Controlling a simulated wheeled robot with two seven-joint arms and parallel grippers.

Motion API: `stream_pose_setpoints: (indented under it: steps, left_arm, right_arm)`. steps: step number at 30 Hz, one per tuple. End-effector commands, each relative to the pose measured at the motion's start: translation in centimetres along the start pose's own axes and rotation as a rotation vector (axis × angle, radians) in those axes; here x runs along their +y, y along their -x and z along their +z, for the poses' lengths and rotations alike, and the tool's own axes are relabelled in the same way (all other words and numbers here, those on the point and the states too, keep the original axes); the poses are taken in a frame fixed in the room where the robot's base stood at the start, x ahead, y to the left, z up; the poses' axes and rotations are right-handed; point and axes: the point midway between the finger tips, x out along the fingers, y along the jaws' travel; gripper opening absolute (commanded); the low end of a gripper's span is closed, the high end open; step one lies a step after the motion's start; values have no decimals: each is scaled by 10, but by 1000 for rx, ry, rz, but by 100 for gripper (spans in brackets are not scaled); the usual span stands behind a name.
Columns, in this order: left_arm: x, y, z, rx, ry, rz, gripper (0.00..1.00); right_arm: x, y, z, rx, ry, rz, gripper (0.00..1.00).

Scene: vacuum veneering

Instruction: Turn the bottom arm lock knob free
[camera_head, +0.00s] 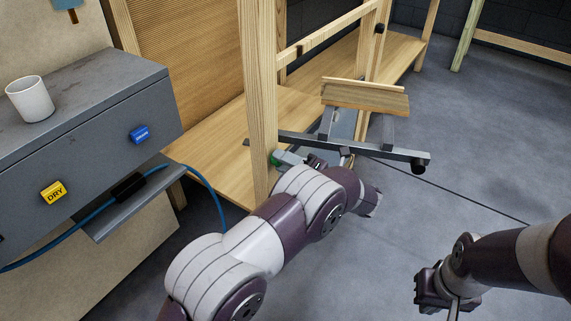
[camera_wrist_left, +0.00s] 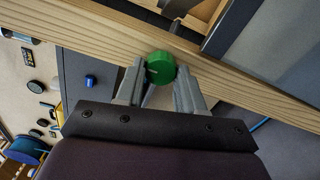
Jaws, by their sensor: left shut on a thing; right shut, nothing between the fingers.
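The green lock knob (camera_wrist_left: 160,68) sits against a wooden post (camera_wrist_left: 90,35) in the left wrist view. In the head view it shows as a small green spot (camera_head: 276,159) beside the upright post (camera_head: 257,110), partly covered. My left gripper (camera_wrist_left: 158,84) is shut on the knob, with one finger on each side of it. In the head view my left arm hides most of this gripper (camera_head: 300,160). My right gripper (camera_head: 436,292) is shut and empty, low over the floor at the lower right, away from the knob.
A metal bar (camera_head: 385,151) with a black end knob (camera_head: 418,167) extends right from the post. A wooden block (camera_head: 366,96) rests above it. A grey cabinet (camera_head: 75,110) with a white cup (camera_head: 30,98) stands left. A blue hose (camera_head: 205,182) hangs between.

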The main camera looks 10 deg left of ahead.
Motion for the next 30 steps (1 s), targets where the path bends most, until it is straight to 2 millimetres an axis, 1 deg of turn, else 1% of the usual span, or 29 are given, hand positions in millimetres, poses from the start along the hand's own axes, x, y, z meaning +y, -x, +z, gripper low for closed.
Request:
stream_pose_setpoints:
  steps: [12,13,14,15,22,24,26,29,30]
  left_arm:
    - [-2,1,-1,1,2,-3,7]
    - [-2,1,-1,1,2,-3,47]
    - [-2,1,-1,1,2,-3,57]
    - [-2,1,-1,1,2,-2,63]
    - [-1,0,0,0,4,-1,63]
    - [0,3,0,0,4,-2,63]
    - [1,11,1,-3,3,-2,63]
    - [4,33,1,-4,2,-2,63]
    - [4,45,2,-6,4,-3,63]
  right_arm:
    - [0,-1,0,0,0,0,0]
    - [0,-1,0,0,0,0,0]
    - [0,-1,0,0,0,0,0]
    - [0,-1,0,0,0,0,0]
    - [0,0,0,0,0,0,0]
    - [0,2,0,0,0,0,0]
    - [0,6,-1,0,0,0,0]
    - [0,16,-2,0,0,0,0]
    - [0,20,-2,0,0,0,0]
